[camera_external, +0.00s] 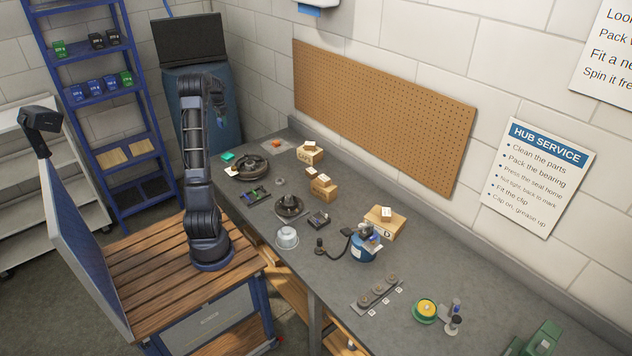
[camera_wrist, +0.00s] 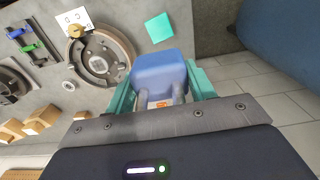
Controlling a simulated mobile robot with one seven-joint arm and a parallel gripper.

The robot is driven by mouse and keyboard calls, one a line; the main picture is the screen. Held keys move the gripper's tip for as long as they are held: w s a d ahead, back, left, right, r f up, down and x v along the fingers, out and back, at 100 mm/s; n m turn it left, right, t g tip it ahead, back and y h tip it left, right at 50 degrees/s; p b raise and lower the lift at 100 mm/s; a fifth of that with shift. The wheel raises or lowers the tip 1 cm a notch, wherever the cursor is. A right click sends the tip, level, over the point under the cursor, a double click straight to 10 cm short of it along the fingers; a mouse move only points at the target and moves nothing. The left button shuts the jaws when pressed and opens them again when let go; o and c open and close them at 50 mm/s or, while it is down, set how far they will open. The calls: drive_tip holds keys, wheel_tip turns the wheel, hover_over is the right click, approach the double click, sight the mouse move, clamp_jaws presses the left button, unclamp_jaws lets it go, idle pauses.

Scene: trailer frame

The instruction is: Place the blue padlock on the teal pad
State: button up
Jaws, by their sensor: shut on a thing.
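The blue padlock (camera_wrist: 160,70) sits between the teal fingers of my gripper (camera_wrist: 161,84) in the wrist view, its body pointing away from the palm. The gripper is shut on it. The teal pad (camera_wrist: 160,27) lies flat on the grey bench just beyond the padlock, near the bench edge, and looks bare. In the external view the teal pad (camera_external: 228,157) is at the far left end of the bench. My gripper (camera_external: 220,115) is raised above the bench's far end there; the padlock is too small to make out clearly.
A round dark hub drum (camera_external: 247,168) stands close beside the teal pad. A white card with a brass piece (camera_wrist: 75,24) lies beyond the drum. Cardboard boxes (camera_external: 310,153) stand along the wall side. The floor (camera_wrist: 240,75) drops away past the bench edge.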

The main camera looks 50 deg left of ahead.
drive_tip(key=shift+s+f, duration=0.25)
drive_tip(key=shift+s, duration=0.05)
wheel_tip(320, 180, down, 19)
drive_tip(key=shift+f, duration=0.15)
idle(0.3)
drive_tip(key=shift+f, duration=0.1)
drive_tip(key=o, duration=1.3)
wheel_tip(320, 180, up, 12)
drive_tip(key=shift+r, duration=0.1)
